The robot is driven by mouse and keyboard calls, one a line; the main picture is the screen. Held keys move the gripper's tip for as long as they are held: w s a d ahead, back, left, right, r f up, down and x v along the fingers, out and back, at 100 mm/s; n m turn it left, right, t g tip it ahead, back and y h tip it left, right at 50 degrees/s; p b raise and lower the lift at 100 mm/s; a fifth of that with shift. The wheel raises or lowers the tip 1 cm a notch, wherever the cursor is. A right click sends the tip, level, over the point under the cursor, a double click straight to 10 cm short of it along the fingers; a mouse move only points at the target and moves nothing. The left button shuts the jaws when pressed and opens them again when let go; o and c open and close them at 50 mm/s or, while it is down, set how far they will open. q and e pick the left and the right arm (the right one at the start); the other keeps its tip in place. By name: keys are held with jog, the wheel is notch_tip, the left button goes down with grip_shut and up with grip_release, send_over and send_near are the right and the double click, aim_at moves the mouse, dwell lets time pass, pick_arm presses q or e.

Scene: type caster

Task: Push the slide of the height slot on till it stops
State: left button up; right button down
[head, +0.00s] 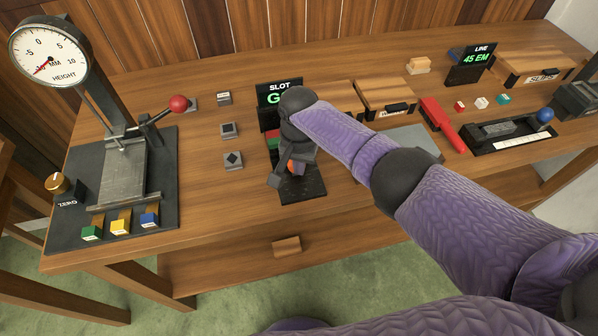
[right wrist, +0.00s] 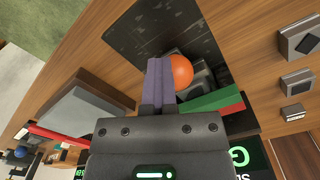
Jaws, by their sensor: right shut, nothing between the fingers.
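The height slot is a dark plate (head: 302,190) near the bench's front edge, under a sign reading SLOT (head: 279,88), partly hidden by my right arm. Its slide carries an orange ball knob (right wrist: 181,72), which shows only as a sliver in the head view (head: 292,165). A green block (right wrist: 212,103) and a red one lie on the slot. My right gripper (head: 280,174) is over the slot; in the right wrist view its fingers (right wrist: 158,64) are shut and empty, right beside the knob. I cannot tell whether they touch it. My left gripper is out of view.
A height gauge (head: 48,52) with a red-knobbed lever (head: 179,103) stands at left. Small dark type blocks (head: 230,130) lie between gauge and slot. Wooden boxes (head: 386,94), a grey plate (head: 417,140) and a red tool (head: 441,122) lie to the right.

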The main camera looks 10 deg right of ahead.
jog(key=shift+w+r+p, duration=0.75)
jog(key=shift+w+r, duration=0.05)
jog(key=shift+r, duration=0.3)
jog(key=shift+w+a+r+p, duration=0.1)
jog(key=shift+w+r+p, duration=0.1)
jog(key=shift+w+p, duration=0.45)
jog(key=shift+s+r, duration=0.1)
jog(key=shift+r, duration=0.25)
jog(key=shift+s+r+p, duration=0.2)
jog(key=shift+r+p, duration=0.4)
jog(key=shift+p, duration=0.05)
notch_tip(320, 180, up, 2)
jog(key=shift+r+p, duration=0.1)
jog(key=shift+p, duration=0.9)
pick_arm(q)
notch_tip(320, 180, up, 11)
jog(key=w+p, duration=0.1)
jog(key=p, duration=0.4)
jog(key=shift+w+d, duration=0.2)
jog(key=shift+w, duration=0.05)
pick_arm(e)
notch_tip(320, 180, up, 5)
